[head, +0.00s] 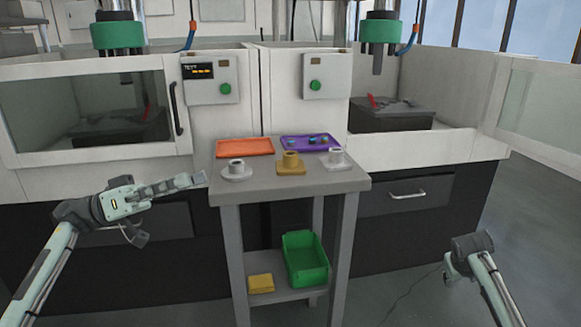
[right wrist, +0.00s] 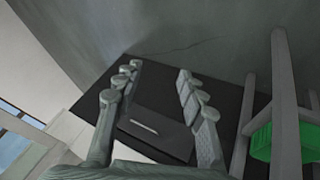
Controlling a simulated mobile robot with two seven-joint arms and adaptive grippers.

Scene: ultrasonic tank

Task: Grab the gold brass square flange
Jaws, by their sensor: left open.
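The gold brass square flange (head: 291,168) stands on top of the small grey table (head: 262,188), with its square base down and its round neck up. It sits between a grey round flange (head: 237,172) on its left and a light grey square-based flange (head: 336,160) on its right. My left gripper (head: 198,181) is open and empty, just left of the table's left edge and apart from all the flanges. My right arm is low at the right in the head view. In the right wrist view my right gripper (right wrist: 157,82) has its fingers spread, with nothing between them.
An orange tray (head: 245,147) and a purple tray (head: 296,143) with small parts lie at the table's back. The lower shelf holds a green bin (head: 305,262) and a yellow block (head: 261,284). White machines stand behind; an open door (head: 540,110) juts out at right.

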